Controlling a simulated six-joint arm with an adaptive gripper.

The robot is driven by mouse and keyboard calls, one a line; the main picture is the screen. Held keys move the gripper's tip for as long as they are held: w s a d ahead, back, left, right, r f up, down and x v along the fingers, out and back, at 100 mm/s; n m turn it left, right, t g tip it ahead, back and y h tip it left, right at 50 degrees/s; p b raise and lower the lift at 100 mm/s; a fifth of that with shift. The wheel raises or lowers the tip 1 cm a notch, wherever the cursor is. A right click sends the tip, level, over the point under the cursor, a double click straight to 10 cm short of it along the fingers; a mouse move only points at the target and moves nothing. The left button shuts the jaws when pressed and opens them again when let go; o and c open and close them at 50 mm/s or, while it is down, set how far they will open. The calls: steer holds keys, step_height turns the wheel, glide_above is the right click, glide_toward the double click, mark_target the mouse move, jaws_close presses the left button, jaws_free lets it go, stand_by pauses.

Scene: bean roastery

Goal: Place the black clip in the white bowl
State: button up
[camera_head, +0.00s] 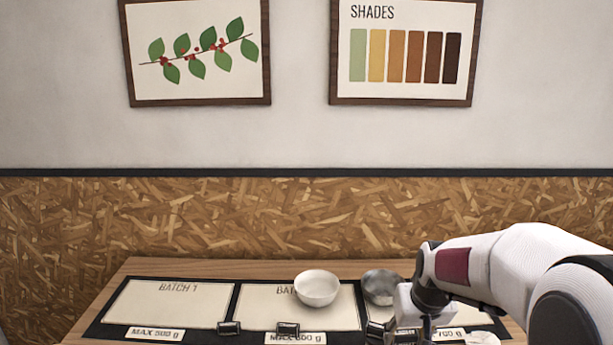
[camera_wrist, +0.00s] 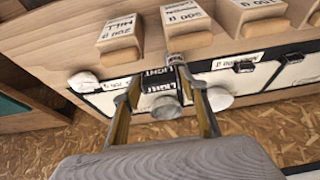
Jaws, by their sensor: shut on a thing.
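My gripper (camera_head: 410,325) is low over the right part of the mat, right of the bowl and nearer the front. In the wrist view my gripper (camera_wrist: 158,80) is shut on a black clip (camera_wrist: 155,84) with a white "LIGHT" label between its fingertips. The clip is apart from the bowl. In the head view my gripper and arm mostly hide the held clip.
A metal bowl (camera_head: 380,286) stands right of the white bowl. Small dark metallic pieces (camera_head: 229,328) (camera_head: 288,329) (camera_head: 375,332) lie along the mat's front edge. Wooden blocks with labels (camera_wrist: 185,23) stand at the table's front.

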steer(key=s+a+f, duration=0.3)
steer(key=s+f, duration=0.1)
steer(key=s, duration=0.4)
steer(key=shift+a, duration=0.3)
stand_by(0.5)
steer(key=shift+r, duration=2.95)
steer(key=w+a+r+n, duration=0.1)
steer(key=w+a, duration=0.1)
steer(key=w, duration=0.5)
steer(key=w+a+r+n, duration=0.1)
steer(key=w+a, duration=0.2)
steer(key=w, duration=0.4)
steer(key=w+a+f+n+y, duration=0.25)
steer(key=w+a, duration=0.35)
steer(key=w, duration=0.5)
steer(key=shift+h, duration=0.35)
steer(key=shift+d+f, duration=0.2)
steer(key=shift+f, duration=1.95)
steer(key=shift+f+g, duration=0.1)
steer(key=shift+g, duration=0.2)
